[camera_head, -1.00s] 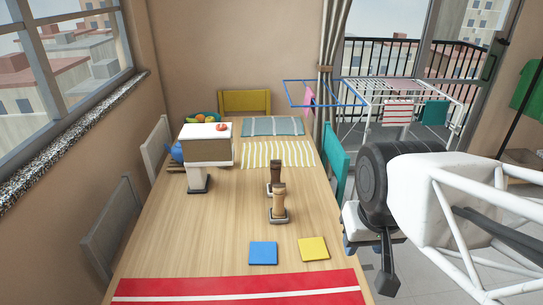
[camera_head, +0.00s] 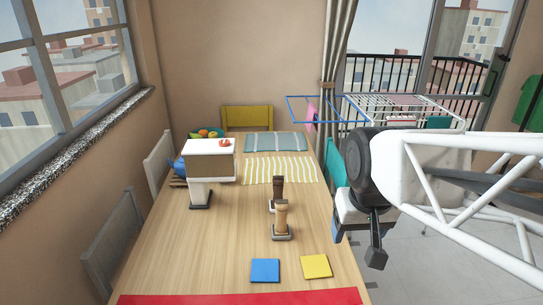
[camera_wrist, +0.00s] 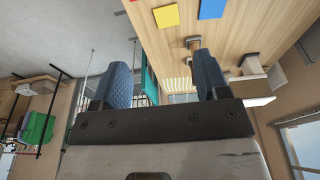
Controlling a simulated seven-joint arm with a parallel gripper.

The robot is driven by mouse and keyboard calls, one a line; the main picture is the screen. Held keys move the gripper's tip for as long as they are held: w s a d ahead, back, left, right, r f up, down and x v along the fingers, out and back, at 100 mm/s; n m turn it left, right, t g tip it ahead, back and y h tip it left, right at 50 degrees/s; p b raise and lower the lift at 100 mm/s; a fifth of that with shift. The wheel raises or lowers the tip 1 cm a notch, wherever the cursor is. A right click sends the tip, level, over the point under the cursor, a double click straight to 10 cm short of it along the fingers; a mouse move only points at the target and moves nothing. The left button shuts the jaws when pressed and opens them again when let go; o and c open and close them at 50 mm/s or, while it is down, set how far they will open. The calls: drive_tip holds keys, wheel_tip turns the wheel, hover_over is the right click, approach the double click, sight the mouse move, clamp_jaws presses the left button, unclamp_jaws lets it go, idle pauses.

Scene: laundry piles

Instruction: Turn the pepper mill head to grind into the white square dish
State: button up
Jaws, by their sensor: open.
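Two upright wooden mill-shaped things stand on the table in the head view, the dark brown one (camera_head: 277,188) just behind the light brown one (camera_head: 282,214). Each has a small squarish base at its foot; the front base (camera_head: 282,236) looks pale with a dark edge. I cannot tell which is the pepper mill or whether a base is the white square dish. My gripper (camera_wrist: 160,82) is open and empty in the wrist view, its two blue fingers apart. In the head view it is beyond the table's right edge, apart from both mills.
A white, brown-fronted stand (camera_head: 208,165) with a red item on top is left of the mills. Blue (camera_head: 265,271) and yellow (camera_head: 316,266) squares lie in front, then a red cloth (camera_head: 240,298). A striped cloth (camera_head: 280,171) lies behind. A teal chair (camera_head: 334,163) stands at the right edge.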

drive_tip(key=w+a+r, duration=0.1)
drive_tip(key=w+a, duration=0.1)
drive_tip(key=w, duration=1.3)
drive_tip(key=g, duration=0.2)
hover_over(278, 176)
wheel_tip(278, 176, down, 19)
drive_tip(key=shift+s+d+f, duration=0.1)
drive_tip(key=shift+d+f, duration=0.05)
drive_tip(key=shift+w+f, duration=0.2)
drive_tip(key=shift+f, duration=0.05)
drive_tip(key=shift+f, duration=0.25)
drive_tip(key=shift+f, duration=3.25)
